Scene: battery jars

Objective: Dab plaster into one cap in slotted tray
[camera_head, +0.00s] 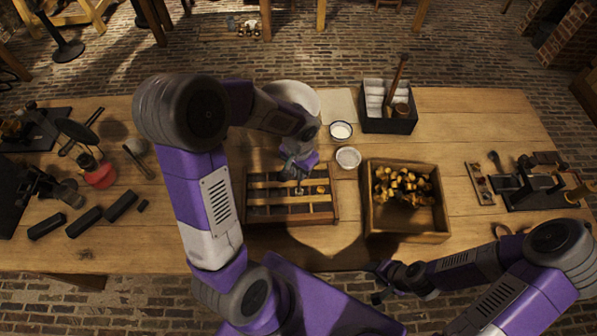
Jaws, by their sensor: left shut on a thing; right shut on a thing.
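The slotted wooden tray (290,217) lies mid-table, with several dark slots between pale slats. A small pale cap-like piece (300,190) and a brass-coloured one (320,189) show in its middle. My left gripper (298,171) is over the tray's back part, pointing down. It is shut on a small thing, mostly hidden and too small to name. A dark-rimmed white bowl (341,131) and a white cup (348,157) stand right of it; which holds plaster is unclear. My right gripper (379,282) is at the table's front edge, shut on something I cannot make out.
A wooden box (405,238) of brass pieces stands right of the tray. Behind it is a black box (388,124) with white rolls and a wooden-handled tool. A large white bowl (294,92) is partly behind my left arm. Black bars (84,222) lie at left.

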